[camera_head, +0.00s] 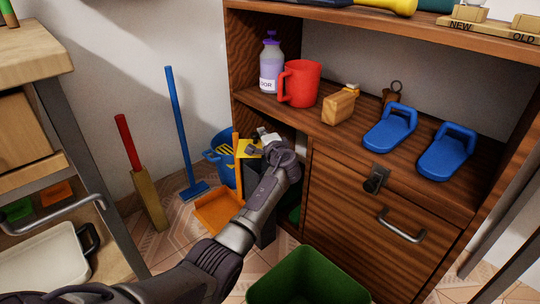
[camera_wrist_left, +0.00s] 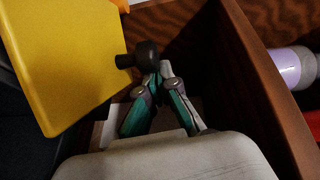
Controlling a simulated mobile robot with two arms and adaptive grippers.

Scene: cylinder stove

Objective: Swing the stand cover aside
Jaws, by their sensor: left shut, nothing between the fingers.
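The stand cover, a yellow plate (camera_head: 246,149), shows in the head view beside the wooden cabinet's left side, at the top of a dark grey stand (camera_head: 264,232). In the left wrist view the yellow plate (camera_wrist_left: 70,60) fills the upper left, with a black round knob (camera_wrist_left: 148,54) at its right edge. My left gripper (camera_head: 265,137) reaches over the stand, next to the plate. In the wrist view its green-and-grey fingers (camera_wrist_left: 163,72) are closed together, empty, with their tips close to the knob; whether they touch it I cannot tell. My right gripper is out of view.
An orange dustpan (camera_head: 215,212), blue bucket (camera_head: 222,160) and bat (camera_head: 148,200) are to the left. A green bin (camera_head: 308,278) is in front.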

